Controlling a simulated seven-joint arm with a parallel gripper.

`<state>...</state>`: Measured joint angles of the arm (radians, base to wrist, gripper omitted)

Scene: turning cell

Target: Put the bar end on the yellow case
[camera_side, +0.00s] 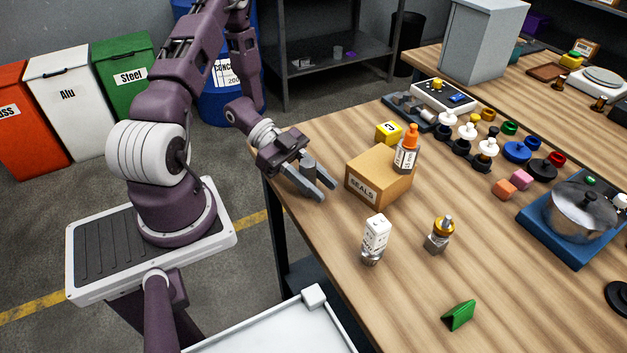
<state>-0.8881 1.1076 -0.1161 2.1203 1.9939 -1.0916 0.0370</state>
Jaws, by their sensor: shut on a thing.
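My gripper (320,187) is at the table's left edge, pointing down and to the right. Its jaws are shut on a short grey metal cylinder, the bar end (308,162), which shows between the fingers. The small yellow case (389,133), with a dark mark on its side, stands on the table behind the cardboard box, to the right of and beyond my gripper. The bar end is apart from it. The bar end's lower part is partly hidden by the fingers.
The cardboard SEALS box (376,181) stands just right of my gripper, with an orange-capped bottle (407,148) at its right rear. A white-topped bottle (375,238) and a brass-topped fitting (438,235) stand nearer. The wood table (400,310) is bare at front left.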

